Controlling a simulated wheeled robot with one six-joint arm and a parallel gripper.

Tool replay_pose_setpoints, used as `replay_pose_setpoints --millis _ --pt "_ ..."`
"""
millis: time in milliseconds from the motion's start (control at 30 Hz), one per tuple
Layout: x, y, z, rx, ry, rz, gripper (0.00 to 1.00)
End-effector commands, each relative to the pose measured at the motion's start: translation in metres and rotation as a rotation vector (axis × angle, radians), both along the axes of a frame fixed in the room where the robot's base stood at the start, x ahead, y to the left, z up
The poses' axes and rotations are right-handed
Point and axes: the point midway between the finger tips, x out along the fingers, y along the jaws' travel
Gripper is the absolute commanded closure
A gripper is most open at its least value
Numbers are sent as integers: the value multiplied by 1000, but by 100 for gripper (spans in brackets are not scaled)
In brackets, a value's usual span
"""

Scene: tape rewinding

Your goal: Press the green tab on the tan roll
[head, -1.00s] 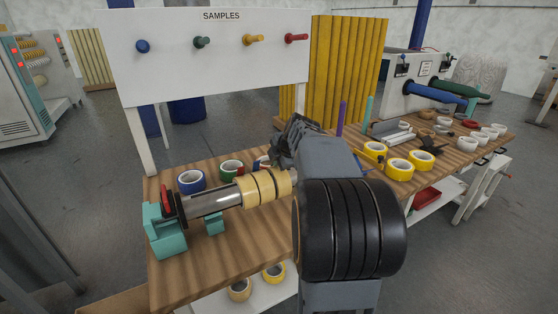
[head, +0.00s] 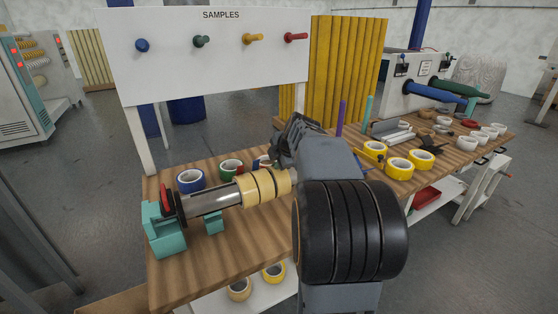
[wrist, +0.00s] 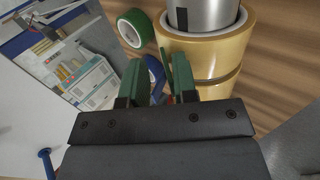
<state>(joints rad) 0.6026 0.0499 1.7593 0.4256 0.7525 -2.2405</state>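The tan roll (head: 262,187) sits as a row of tan bands on a silver shaft over the bench. It also shows in the wrist view (wrist: 220,48), at the upper right. My gripper (head: 286,148) is just behind and above the right end of the roll. In the wrist view my gripper (wrist: 154,78) has its two green-faced fingers apart with nothing held between them. The right finger is very close to the side of the tan roll; I cannot tell whether it touches. I cannot make out a separate green tab on the roll.
The shaft rests on a teal stand (head: 165,232). A blue roll (head: 190,180) and a green roll (head: 231,169) lie behind it. Several yellow rolls (head: 399,168) lie on the bench to the right. The white samples board (head: 210,70) stands behind. The bench front is clear.

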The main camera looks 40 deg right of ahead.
Motion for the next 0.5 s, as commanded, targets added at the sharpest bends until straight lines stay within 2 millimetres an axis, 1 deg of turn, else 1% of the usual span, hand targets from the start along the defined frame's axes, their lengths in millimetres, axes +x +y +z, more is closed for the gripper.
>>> replay_pose_setpoints --millis 33,267,367,500 --pt "-1 1 -5 6 11 2 68" --pt "-3 1 -5 7 13 2 68" --pt "-8 1 3 6 12 1 68" --pt "-23 3 25 2 6 0 68"
